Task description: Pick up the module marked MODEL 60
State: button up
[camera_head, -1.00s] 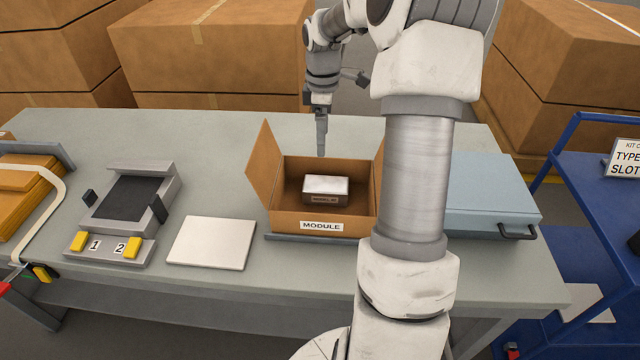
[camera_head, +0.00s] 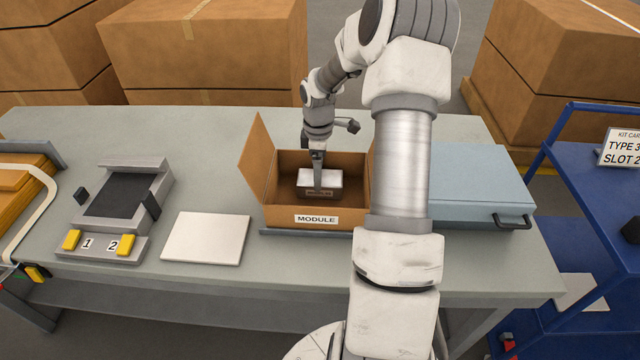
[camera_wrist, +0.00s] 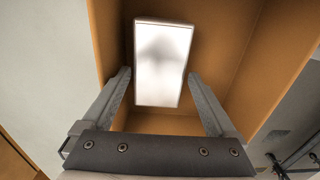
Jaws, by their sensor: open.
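In the wrist view the module's white top (camera_wrist: 162,60) shows between and beyond my fingertips. My gripper (camera_head: 318,184) has come down into the box at the module, its fingers hiding part of it. In the wrist view my gripper (camera_wrist: 160,78) is open, one finger at each side of the module. I cannot tell whether the fingers touch it.
The box walls and raised flaps stand close around my gripper. A white plate (camera_head: 205,238) and a fixture with yellow blocks marked 1 and 2 (camera_head: 120,205) lie to the left. A blue-grey case (camera_head: 480,185) lies to the right, before a blue cart (camera_head: 590,190).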

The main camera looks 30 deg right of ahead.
notch_tip(320, 180, down, 4)
jog(key=shift+s+d, duration=0.1)
jog(key=shift+d, duration=0.05)
jog(key=shift+r, duration=0.1)
grip_shut()
dwell(0.3)
